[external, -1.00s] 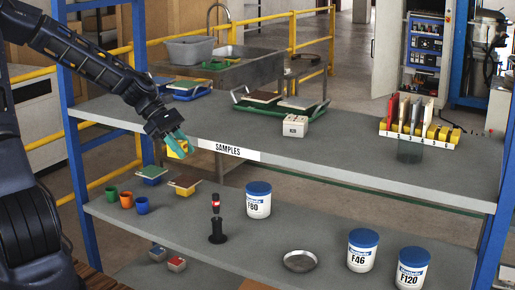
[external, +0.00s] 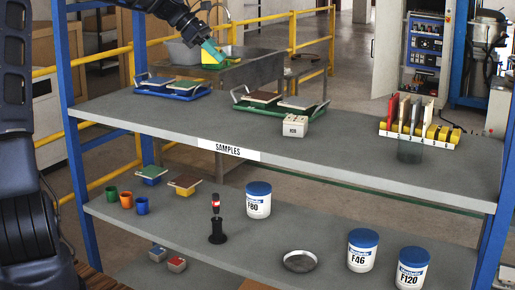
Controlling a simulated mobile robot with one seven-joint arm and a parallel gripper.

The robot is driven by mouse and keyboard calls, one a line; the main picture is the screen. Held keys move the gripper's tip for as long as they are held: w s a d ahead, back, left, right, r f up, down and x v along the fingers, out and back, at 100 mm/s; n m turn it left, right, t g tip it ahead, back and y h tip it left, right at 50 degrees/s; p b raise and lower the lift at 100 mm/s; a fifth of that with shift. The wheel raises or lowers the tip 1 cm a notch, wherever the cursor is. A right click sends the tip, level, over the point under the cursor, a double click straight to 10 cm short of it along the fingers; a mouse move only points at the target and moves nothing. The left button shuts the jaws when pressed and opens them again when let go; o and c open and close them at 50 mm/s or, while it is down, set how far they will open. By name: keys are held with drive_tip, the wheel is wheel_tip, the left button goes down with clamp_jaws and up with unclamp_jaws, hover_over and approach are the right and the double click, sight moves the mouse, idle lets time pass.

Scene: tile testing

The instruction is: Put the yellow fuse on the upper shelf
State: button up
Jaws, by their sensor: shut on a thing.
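My gripper (external: 211,52), with teal fingers, is in the air above the back left of the upper shelf (external: 330,150). It is shut on the yellow fuse (external: 211,66), which shows partly at the fingertips. The fingers hide part of it, and greenish things on the sink bench behind make its outline hard to tell. The upper shelf is a grey board with a SAMPLES label on its front edge. The fuse appears apart from the shelf surface.
A blue tray (external: 143,88) and a green tray (external: 257,109) with tiles stand at the back of the upper shelf. A white block (external: 295,127) stands near the green tray. A numbered rack (external: 420,136) is at the right. The shelf's front left and centre right are clear.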

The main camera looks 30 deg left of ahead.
wheel_tip(320, 180, down, 19)
drive_tip(key=shift+r, duration=0.15)
idle(0.5)
drive_tip(key=o, duration=1)
